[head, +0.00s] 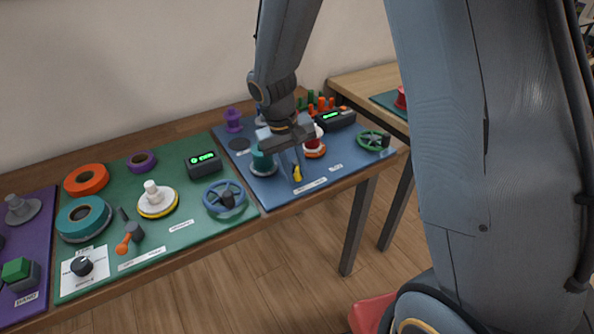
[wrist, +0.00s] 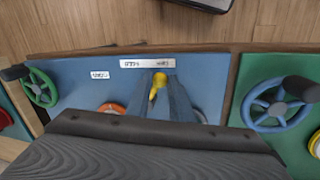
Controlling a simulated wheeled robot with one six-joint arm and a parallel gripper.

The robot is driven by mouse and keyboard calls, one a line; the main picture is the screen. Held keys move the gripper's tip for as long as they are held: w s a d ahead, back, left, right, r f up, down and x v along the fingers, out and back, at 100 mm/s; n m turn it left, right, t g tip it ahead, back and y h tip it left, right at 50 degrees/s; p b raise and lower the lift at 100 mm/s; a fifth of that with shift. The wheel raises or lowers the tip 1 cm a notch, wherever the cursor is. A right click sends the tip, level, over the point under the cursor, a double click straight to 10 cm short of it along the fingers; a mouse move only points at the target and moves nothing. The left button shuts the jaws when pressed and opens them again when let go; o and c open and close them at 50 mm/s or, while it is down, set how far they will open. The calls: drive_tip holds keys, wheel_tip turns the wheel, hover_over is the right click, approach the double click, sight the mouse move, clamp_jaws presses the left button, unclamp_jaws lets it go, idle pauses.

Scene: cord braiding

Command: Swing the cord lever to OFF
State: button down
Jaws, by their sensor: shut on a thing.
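My gripper (head: 297,167) reaches down over the blue mat (head: 262,190), and its fingers are closed around a small yellow-handled lever (head: 298,175) near the mat's front edge. In the wrist view the yellow knob (wrist: 159,80) shows between the two grey fingertips (wrist: 161,92). The lever's base is hidden behind the fingers. A white label strip (wrist: 147,63) lies just beyond the knob in the wrist view; its print is too small to read surely.
On the blue mat, a teal spool (head: 262,163) stands left of my gripper, a red-and-orange piece (head: 315,150) behind it, and a green handwheel (head: 373,141) to the right. The green mat at left holds a blue handwheel (head: 225,199) and an orange-handled lever (head: 124,244).

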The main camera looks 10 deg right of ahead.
idle(0.3)
drive_tip(key=c, duration=1.6)
unclamp_jaws()
drive_tip(key=shift+a, duration=0.1)
drive_tip(key=shift+s+a+r+b, duration=0.15)
drive_tip(key=shift+a+r, duration=0.1)
drive_tip(key=shift+r, duration=1.05)
drive_tip(key=shift+w+a+r+b, duration=0.15)
drive_tip(key=shift+a+r, duration=0.1)
drive_tip(key=shift+r, duration=1)
drive_tip(key=shift+s+a+r+b, duration=0.15)
drive_tip(key=shift+a+r, duration=0.1)
drive_tip(key=shift+r, duration=1.05)
drive_tip(key=s+d, duration=0.2)
drive_tip(key=s, duration=0.3)
drive_tip(key=s+d+f+y, duration=0.1)
drive_tip(key=s+d, duration=0.2)
drive_tip(key=s, duration=0.2)
drive_tip(key=s+d+f+m+y, duration=0.1)
drive_tip(key=s+d, duration=0.1)
drive_tip(key=s, duration=0.3)
drive_tip(key=shift+d+f, duration=0.2)
